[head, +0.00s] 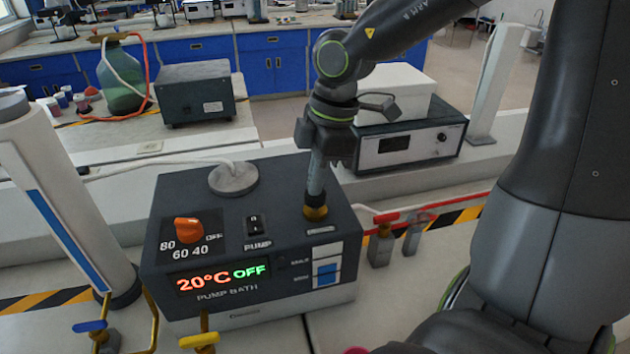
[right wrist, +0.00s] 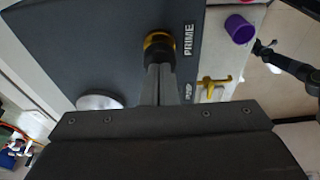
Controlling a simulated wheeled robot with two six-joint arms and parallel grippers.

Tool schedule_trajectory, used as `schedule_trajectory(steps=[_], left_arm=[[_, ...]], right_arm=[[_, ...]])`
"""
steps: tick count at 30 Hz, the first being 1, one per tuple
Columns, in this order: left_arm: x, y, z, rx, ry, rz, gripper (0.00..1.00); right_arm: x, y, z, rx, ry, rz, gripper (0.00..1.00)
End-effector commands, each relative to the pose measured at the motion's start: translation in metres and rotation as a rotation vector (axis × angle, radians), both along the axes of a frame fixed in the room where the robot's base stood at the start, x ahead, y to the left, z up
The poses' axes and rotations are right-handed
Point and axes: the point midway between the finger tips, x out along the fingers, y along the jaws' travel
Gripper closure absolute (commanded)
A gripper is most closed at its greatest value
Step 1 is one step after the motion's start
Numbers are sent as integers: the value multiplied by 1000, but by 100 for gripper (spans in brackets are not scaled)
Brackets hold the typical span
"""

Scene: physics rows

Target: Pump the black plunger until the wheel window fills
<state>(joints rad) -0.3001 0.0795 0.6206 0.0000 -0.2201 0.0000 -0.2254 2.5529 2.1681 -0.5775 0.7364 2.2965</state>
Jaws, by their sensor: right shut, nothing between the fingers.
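The grey pump bath box (head: 230,300) stands on the bench, its display reading 20°C OFF. The plunger (head: 316,212), dark with a gold collar, is at the right of its top; in the right wrist view the plunger (right wrist: 159,45) sits beside the word PRIME. My right gripper (head: 316,185) is shut and empty, pointing down, with its fingertips at the plunger's top and hiding part of it. I cannot tell whether they touch. A small panel with a blue area (head: 326,272) is on the box's front right; its fill level is unclear. My left gripper is not in view.
An orange knob (head: 188,230) and a black PUMP switch (head: 255,225) are on the box. A hose runs from a round grey cap (head: 233,178). Blue (head: 90,326) and yellow (head: 199,340) valve handles stand in front. A grey instrument (head: 410,140) is behind.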

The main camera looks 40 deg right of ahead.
Motion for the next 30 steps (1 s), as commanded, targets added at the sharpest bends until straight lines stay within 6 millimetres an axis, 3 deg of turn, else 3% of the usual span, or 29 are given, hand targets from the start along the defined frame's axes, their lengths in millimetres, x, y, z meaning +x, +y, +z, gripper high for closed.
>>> schedule_trajectory(steps=[15,30], left_arm=[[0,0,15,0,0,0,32],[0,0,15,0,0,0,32]], right_arm=[[0,0,33,0,0,0,100],[0,0,33,0,0,0,100]])
